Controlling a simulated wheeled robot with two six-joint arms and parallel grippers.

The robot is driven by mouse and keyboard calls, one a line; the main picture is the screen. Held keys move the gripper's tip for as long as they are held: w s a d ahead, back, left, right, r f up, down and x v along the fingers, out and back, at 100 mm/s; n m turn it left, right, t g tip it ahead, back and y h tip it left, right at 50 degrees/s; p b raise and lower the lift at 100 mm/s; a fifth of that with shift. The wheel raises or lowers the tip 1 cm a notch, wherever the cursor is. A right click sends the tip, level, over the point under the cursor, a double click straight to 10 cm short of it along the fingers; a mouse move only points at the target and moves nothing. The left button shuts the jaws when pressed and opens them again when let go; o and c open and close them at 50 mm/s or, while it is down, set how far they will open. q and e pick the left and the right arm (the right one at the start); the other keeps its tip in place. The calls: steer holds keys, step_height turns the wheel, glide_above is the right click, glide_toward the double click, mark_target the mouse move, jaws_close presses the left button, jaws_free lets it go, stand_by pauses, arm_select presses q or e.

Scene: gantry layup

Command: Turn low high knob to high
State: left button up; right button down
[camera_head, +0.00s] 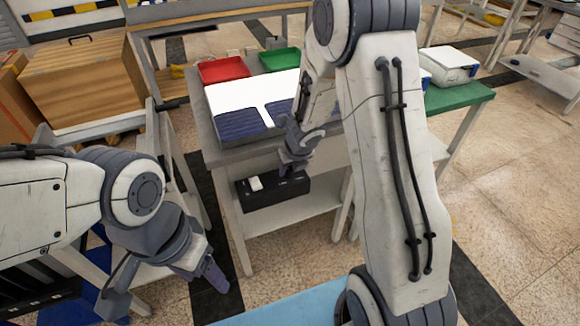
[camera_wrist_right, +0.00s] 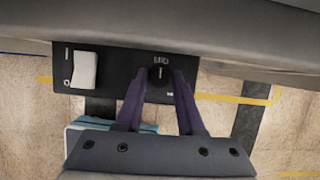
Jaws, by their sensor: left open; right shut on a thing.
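The black control box (camera_head: 262,197) is under the front edge of the workbench. My right gripper (camera_head: 292,165) is at the right end of the box. In the right wrist view, its purple fingers (camera_wrist_right: 159,80) are on both sides of the knob, shut on it. In the head view the gripper hides the knob. My left gripper (camera_head: 212,275) is open and empty at lower left, away from the box.
A white rocker switch (camera_wrist_right: 84,69) is left of the knob; it also shows in the head view (camera_head: 256,183). The workbench (camera_head: 216,146) carries a red tray (camera_head: 222,69), a green tray (camera_head: 280,59) and white sheets. A lower shelf (camera_head: 290,226) lies below the box.

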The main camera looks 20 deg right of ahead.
steer(key=m+h, duration=0.1)
steer(key=m, duration=0.2)
steer(key=shift+w+r+p, duration=0.1)
steer(key=shift+p, duration=0.3)
steer(key=m+p, duration=0.1)
steer(key=m, duration=0.1)
steer(key=m+h, duration=0.1)
steer(key=shift+a+r+m+h+p, duration=0.1)
steer(key=shift+a+m+h+p, duration=0.05)
steer(key=shift+m+h+p, duration=0.2)
steer(key=m+p, duration=0.1)
steer(key=m, duration=0.1)
steer(key=m+g+h+p, duration=0.1)
steer(key=m, duration=0.1)
steer(key=shift+w+g+p, duration=0.1)
steer(key=shift+g+p, duration=0.2)
steer(key=shift+m+g+h+p, duration=0.35)
steer(key=shift+m+p, duration=0.35)
steer(key=shift+m, duration=0.45)
steer(key=shift+w, duration=0.1)
steer(key=c, duration=0.5)
jaws_free()
steer(key=shift+a, duration=0.2)
